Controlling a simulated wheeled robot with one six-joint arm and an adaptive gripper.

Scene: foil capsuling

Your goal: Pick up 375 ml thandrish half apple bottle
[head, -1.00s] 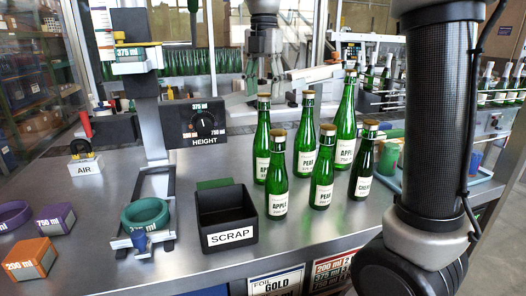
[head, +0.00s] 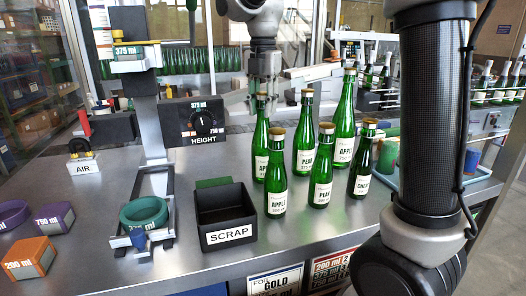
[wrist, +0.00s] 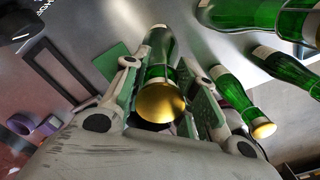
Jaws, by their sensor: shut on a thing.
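The apple bottle (head: 262,150) is green glass with a gold cap and a white label whose lettering is partly hidden. It stands upright at the back left of the bottle group. My gripper (head: 265,92) comes down around its top from behind. In the wrist view the two fingers (wrist: 168,72) are closed on either side of the neck of this bottle (wrist: 157,55), with its gold cap (wrist: 160,102) toward the camera. A shorter apple bottle (head: 276,180) stands in front, and a taller apple bottle (head: 344,125) stands at the back right.
Pear bottles (head: 321,175) (head: 304,140) and a cherry bottle (head: 362,168) stand close on the right. The black scrap bin (head: 225,237) is just left of the bottles. A height stand (head: 152,120) and a green 375 ml ring (head: 144,213) are farther left.

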